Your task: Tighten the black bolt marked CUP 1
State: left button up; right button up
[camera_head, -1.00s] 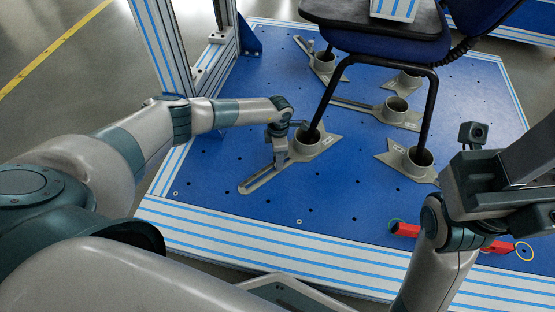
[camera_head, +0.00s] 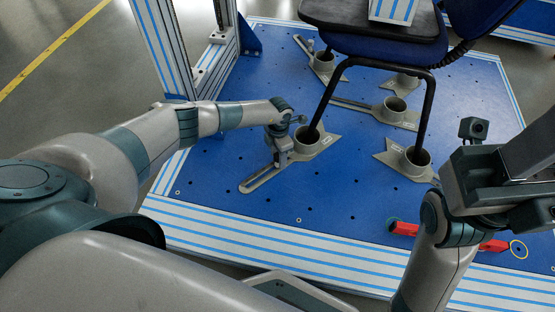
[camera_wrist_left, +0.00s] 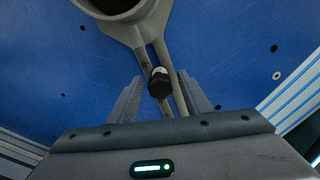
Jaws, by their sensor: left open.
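The black bolt (camera_wrist_left: 159,84) stands in the slot of a grey cup bracket, which also shows in the head view (camera_head: 262,180). My left gripper (camera_wrist_left: 168,92) is open, with its two fingers apart on either side of the bolt in the left wrist view. I cannot tell whether either finger touches it. In the head view the left gripper (camera_head: 279,158) is over the bracket's slotted arm and hides the bolt. The bracket's cup (camera_head: 309,141) holds a chair leg. My right arm is at the right of the head view; its fingertips cannot be made out.
A blue chair (camera_head: 395,45) stands in several grey cups on the blue plate (camera_head: 330,185). A red tool (camera_head: 404,229) lies at the front right, partly behind my right arm. A frame post (camera_head: 165,50) rises left of the chair. Bare plate lies in front of the bracket.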

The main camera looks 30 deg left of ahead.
pick_arm(q)
grip_shut()
jog(key=shift+f+m+b, duration=0.1)
jog(key=shift+m+b, duration=0.45)
jog(key=shift+m, duration=0.35)
jog(key=shift+m+b, duration=0.45)
jog(key=shift+m, duration=0.75)
grip_release()
jog(key=shift+r, duration=0.25)
